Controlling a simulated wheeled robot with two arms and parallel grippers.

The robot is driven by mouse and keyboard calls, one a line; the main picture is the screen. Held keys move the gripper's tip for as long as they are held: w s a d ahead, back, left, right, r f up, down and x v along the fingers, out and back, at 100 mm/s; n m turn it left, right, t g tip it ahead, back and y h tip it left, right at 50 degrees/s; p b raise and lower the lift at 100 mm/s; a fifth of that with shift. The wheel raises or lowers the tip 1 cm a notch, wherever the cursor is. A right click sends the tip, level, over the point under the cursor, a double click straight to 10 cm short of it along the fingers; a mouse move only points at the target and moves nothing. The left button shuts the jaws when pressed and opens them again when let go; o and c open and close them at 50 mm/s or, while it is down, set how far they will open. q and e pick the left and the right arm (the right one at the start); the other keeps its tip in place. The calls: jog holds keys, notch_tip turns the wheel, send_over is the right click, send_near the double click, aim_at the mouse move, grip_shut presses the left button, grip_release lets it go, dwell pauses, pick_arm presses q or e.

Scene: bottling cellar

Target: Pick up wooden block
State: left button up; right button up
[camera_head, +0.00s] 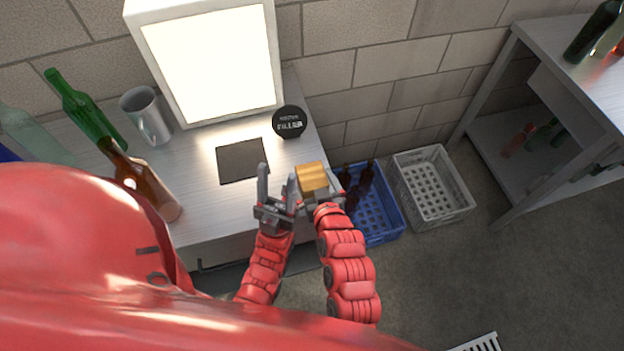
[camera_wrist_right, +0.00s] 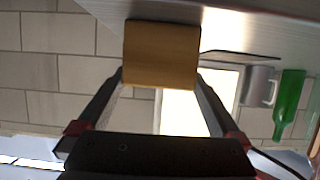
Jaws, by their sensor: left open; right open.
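The wooden block (camera_head: 312,178) is golden-brown and shows at the right front edge of the metal table (camera_head: 197,203). My right gripper (camera_head: 325,197) is at the block and hides its near side. In the right wrist view the block (camera_wrist_right: 161,53) sits ahead of my right gripper (camera_wrist_right: 163,78), with the two spread fingers reaching to either side of its near end. Whether they touch it I cannot tell. My left gripper (camera_head: 277,180) is open and empty, just left of the block, its fingers pointing up in the picture.
On the table are a bright light box (camera_head: 212,65), a dark square mat (camera_head: 242,160), a black round tin (camera_head: 289,122), a metal mug (camera_head: 147,115) and several bottles. A blue crate (camera_head: 378,212) and a grey crate (camera_head: 433,187) stand on the floor to the right. A shelf table (camera_head: 560,75) is at far right.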

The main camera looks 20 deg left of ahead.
aim_at(309, 171)
jog(key=x, duration=0.2)
jog(key=p+x, duration=0.1)
jog(key=x, duration=0.1)
jog(key=shift+s+d+f, duration=0.1)
jog(key=shift+d+f, duration=0.1)
jog(key=shift+f, duration=0.05)
jog(key=shift+w+a+f, duration=0.25)
jog(key=shift+w+f, duration=0.1)
jog(key=shift+w, duration=0.05)
jog(key=c, duration=1.3)
jog(key=shift+r, duration=0.15)
